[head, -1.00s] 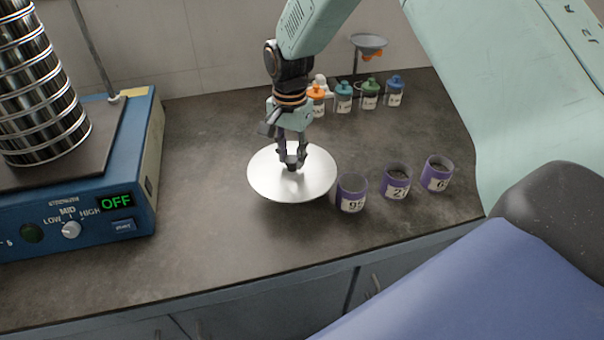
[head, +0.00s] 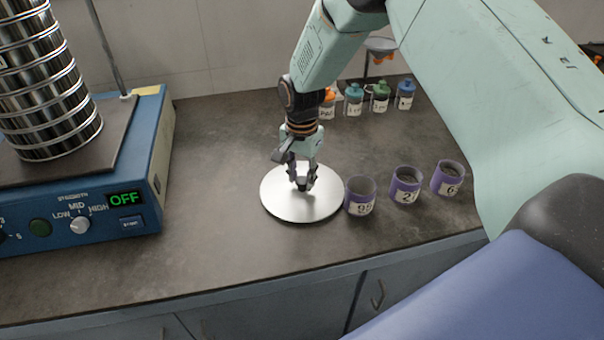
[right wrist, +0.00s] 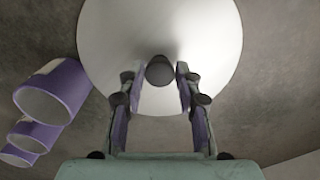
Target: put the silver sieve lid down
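The silver sieve lid (head: 278,202) is a shiny round disc with a small dark knob (right wrist: 160,71) at its centre. It appears to lie flat on the dark bench top, left of the purple cups. My right gripper (head: 302,183) is right above it, fingers pointing down on both sides of the knob. In the right wrist view the fingers (right wrist: 159,80) stand apart, with a narrow gap between each and the knob. The lid (right wrist: 205,35) fills the upper middle there. My left gripper is not in view.
Three purple-banded cups (head: 360,196) stand close to the lid's right side. Several small capped bottles (head: 353,100) stand at the back. The blue shaker (head: 120,219), its display reading OFF, carries a sieve stack (head: 45,95) at the left. Bench between shaker and lid is clear.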

